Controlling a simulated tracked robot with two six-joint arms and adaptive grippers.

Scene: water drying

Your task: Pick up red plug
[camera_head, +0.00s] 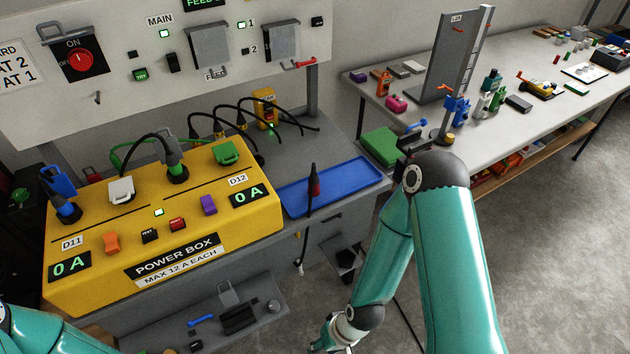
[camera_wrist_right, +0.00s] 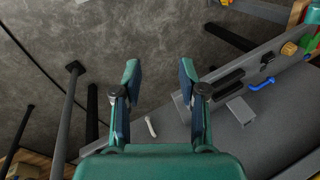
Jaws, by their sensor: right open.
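The red plug (camera_head: 315,185) stands roughly upright at the front part of the blue tray (camera_head: 338,184), with a black tip above it. A dark cable appears to run from it down over the bench front. Whether it rests on the tray or hangs cannot be told. My right arm reaches down at the lower middle right of the head view, below the bench top, and its fingertips are not clear there. In the right wrist view my right gripper (camera_wrist_right: 160,92) is open with nothing between its fingers. The red plug does not show there. Only part of my left arm shows, at the lower left.
The yellow power box (camera_head: 165,232) stands left of the tray with several plugs and switches. A low grey shelf (camera_head: 265,292) below holds a blue handle (camera_head: 200,320) and dark parts. A cluttered side table (camera_head: 480,130) stands at right. Open floor lies in front.

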